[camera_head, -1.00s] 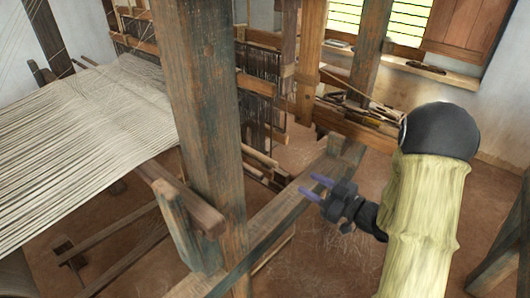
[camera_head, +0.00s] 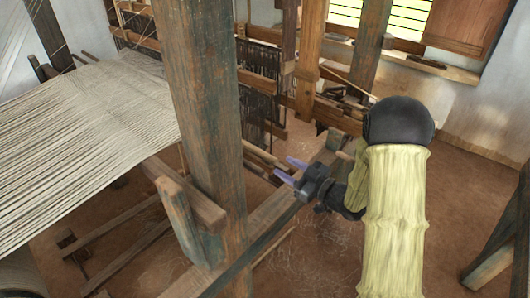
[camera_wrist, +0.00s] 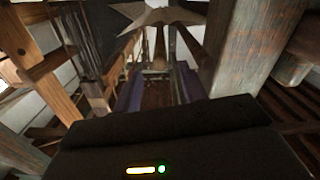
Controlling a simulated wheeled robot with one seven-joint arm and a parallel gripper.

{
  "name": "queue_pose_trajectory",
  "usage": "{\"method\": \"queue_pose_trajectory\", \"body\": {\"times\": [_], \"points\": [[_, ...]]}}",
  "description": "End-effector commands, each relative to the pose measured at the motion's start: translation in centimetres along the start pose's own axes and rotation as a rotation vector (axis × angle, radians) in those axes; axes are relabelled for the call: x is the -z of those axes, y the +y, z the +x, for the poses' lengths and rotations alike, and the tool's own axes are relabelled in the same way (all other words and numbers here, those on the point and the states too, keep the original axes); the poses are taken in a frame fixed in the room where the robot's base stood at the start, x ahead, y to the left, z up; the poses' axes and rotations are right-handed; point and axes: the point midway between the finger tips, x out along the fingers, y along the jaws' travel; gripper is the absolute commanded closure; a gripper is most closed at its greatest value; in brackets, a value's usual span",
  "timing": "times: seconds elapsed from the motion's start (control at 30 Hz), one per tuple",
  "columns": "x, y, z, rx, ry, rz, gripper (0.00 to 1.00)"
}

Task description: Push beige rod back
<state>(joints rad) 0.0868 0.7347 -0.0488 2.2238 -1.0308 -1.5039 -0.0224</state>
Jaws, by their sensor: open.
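My gripper (camera_head: 290,168) is open and empty, with purple fingers pointing left towards the loom frame, right of the big upright post. In the wrist view, my gripper's two fingers (camera_wrist: 160,90) stand apart with nothing between them. A pale beige rod (camera_head: 262,155) shows just left of the fingers in the head view, partly hidden by the post. In the wrist view, a light beige rod (camera_wrist: 160,48) runs ahead between the fingers, beyond their tips. I cannot tell whether these are the same rod. No contact is visible.
The thick wooden post (camera_head: 208,130) stands close left of my gripper. A long low beam (camera_head: 270,212) runs beneath it. White warp threads (camera_head: 85,130) spread at left. In the wrist view, a big post (camera_wrist: 250,55) stands near on the right.

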Motion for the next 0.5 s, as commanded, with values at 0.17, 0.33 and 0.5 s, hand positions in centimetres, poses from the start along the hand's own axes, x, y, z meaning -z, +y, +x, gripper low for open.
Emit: {"method": "queue_pose_trajectory", "body": {"times": [0.17, 0.33, 0.5], "points": [[0.3, -0.2, 3.4, 0.006, 0.002, -0.001, 0.59], [0.3, -0.3, 6.4, 0.007, 0.002, 0.0, 0.59], [0.2, -0.3, 8.8, 0.006, 0.001, -0.001, 0.59]]}}
